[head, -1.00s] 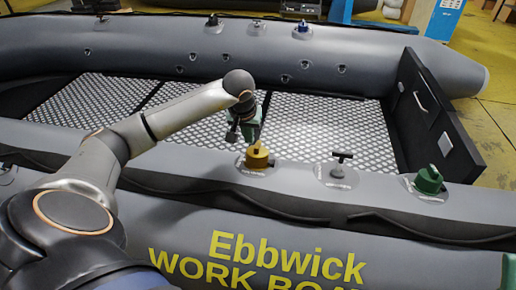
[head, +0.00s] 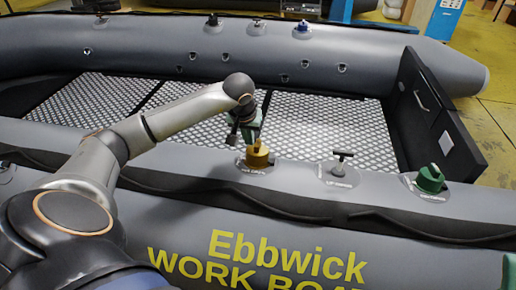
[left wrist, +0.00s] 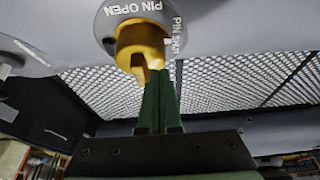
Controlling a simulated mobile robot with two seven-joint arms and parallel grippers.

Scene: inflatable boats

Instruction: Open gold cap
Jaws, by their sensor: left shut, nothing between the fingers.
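The gold cap (head: 257,158) sits on the near grey tube of the boat, in a round grey base. In the left wrist view the gold cap (left wrist: 139,40) has a raised grip pointing toward my fingers, with "PIN OPEN" and "PIN SHUT" lettering on the base around it. My left gripper (head: 256,141) is directly above the cap in the head view. In the left wrist view its green fingers (left wrist: 158,72) are shut together with nothing between them, their tips right beside the raised grip. I cannot tell whether they touch it. My right gripper is not in view.
To the right on the same tube are a dark T-handle fitting (head: 343,157) and a green cap (head: 430,179). A black transom board (head: 432,115) closes the right end. Several fittings line the far tube (head: 150,45). The mesh floor (head: 325,122) is clear.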

